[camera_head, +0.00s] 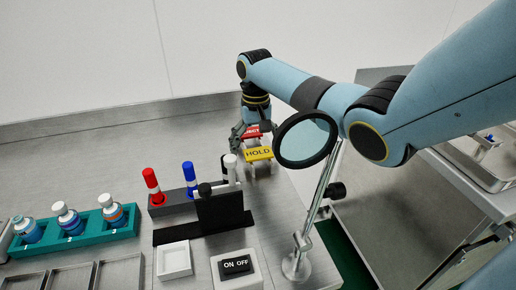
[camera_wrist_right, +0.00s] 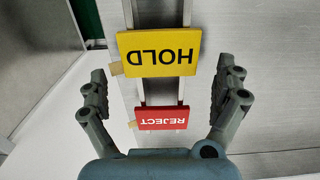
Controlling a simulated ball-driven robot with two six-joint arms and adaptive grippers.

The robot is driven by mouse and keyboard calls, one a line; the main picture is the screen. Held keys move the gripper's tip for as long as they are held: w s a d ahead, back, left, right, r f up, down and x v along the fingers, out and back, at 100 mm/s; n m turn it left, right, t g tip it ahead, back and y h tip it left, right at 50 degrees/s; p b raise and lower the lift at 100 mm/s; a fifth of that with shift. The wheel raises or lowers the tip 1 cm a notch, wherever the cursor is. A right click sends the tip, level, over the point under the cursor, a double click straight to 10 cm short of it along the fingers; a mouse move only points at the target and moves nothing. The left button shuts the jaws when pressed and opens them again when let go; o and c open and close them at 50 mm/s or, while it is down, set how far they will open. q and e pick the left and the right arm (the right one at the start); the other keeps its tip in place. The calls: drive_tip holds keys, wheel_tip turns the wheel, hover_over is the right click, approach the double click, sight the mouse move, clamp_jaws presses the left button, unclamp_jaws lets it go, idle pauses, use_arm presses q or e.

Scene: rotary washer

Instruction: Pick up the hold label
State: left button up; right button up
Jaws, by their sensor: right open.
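The hold label is a yellow plate with black HOLD lettering; it shows in the head view (camera_head: 259,154) and upside down in the right wrist view (camera_wrist_right: 158,54). A red REJECT label (camera_head: 251,132) sits just behind it and also shows in the right wrist view (camera_wrist_right: 160,118). Both labels sit on a pale rail-like holder. My right gripper (camera_head: 243,131) is at the labels in the head view. In the right wrist view its open fingers (camera_wrist_right: 165,85) stand on either side of the labels, apart from them. My left gripper is out of view.
A round magnifier (camera_head: 305,140) on a stand is close to the right of the labels. A black upright plate (camera_head: 220,210), red marker (camera_head: 152,184) and blue marker (camera_head: 189,176) stand to the left. Bottles in a teal rack (camera_head: 85,240) and an ON/OFF box (camera_head: 237,280) are nearer.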

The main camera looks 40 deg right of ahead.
drive_tip(key=shift+c, duration=0.3)
drive_tip(key=c, duration=0.9)
